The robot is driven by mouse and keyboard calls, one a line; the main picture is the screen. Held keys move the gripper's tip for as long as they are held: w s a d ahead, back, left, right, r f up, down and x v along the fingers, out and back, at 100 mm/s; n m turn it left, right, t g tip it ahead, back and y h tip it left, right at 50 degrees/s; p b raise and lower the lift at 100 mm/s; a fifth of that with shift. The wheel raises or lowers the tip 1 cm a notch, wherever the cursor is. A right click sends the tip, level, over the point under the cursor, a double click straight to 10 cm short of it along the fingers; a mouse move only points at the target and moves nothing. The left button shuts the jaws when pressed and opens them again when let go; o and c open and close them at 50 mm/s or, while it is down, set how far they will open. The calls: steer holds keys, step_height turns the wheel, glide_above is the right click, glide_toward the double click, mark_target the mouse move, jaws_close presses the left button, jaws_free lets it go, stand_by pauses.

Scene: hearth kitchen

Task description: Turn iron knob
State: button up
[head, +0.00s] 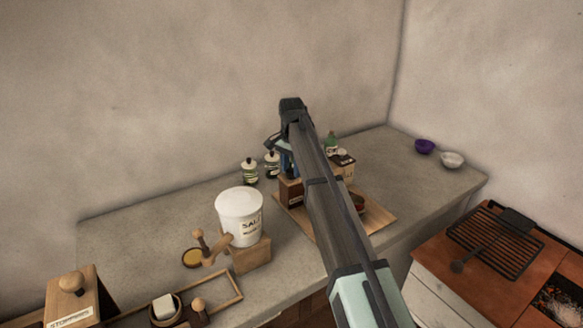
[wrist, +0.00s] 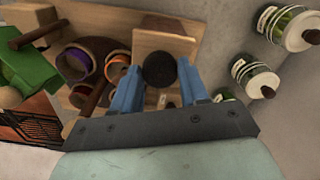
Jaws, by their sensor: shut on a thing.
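The iron knob (wrist: 159,70) is a dark round disc in the wrist view, in front of a pale wooden block (wrist: 150,42). My gripper (wrist: 159,84) has its two blue fingers on either side of the knob, shut on it. In the head view my arm crosses the counter and hides most of the gripper and the knob. A wooden box (head: 291,192) shows beside the arm there, on a wooden board (head: 379,222).
A white salt crock (head: 240,215) stands on the counter left of my arm. Several cups (wrist: 75,62) lie left of the fingers.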

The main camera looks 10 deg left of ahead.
mark_target(291, 170)
steer(key=shift+m, duration=0.7)
steer(key=o, duration=1.1)
steer(key=shift+c, duration=0.2)
steer(key=shift+r, duration=0.1)
step_height(291, 170, up, 14)
steer(key=shift+f, duration=0.2)
